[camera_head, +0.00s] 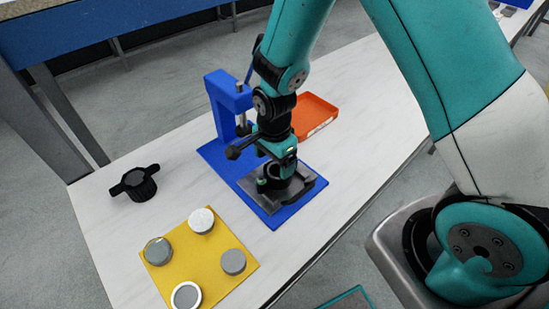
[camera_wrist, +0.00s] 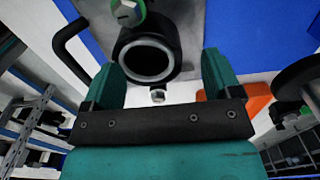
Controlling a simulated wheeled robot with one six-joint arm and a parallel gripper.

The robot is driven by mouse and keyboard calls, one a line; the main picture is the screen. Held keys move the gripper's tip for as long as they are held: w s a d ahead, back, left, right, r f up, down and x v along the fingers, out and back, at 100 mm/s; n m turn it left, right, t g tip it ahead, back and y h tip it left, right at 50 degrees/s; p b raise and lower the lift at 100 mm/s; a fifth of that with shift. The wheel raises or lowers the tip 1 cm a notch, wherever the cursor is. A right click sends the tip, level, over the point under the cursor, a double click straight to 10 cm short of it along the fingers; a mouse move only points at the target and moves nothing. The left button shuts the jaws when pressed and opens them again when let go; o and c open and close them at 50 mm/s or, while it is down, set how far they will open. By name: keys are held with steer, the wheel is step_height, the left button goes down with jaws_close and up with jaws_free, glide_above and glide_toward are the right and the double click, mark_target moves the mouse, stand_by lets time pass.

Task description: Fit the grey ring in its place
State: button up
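My gripper (camera_head: 274,178) is low over the grey metal fixture plate (camera_head: 305,187) on the blue base. In the wrist view its two teal fingers (camera_wrist: 162,80) stand apart, with nothing seen clasped between them. Beyond the fingertips is a black round cup (camera_wrist: 122,46). A light grey ring-shaped rim (camera_wrist: 147,78) shows inside it, around a dark middle; whether this is a separate grey ring I cannot tell. In the head view my gripper partly hides the cup.
A blue press frame (camera_head: 226,105) stands behind the plate, with an orange tray (camera_head: 318,110) beyond. A black two-handled part (camera_head: 135,183) lies left. A yellow mat (camera_head: 205,264) holds several round grey pieces, one with a white rim (camera_head: 186,295). A green-collared bolt (camera_wrist: 128,10) is near the cup.

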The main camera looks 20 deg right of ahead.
steer(key=shift+s+a+f, duration=0.1)
steer(key=shift+s+f, duration=0.05)
steer(key=shift+f, duration=0.2)
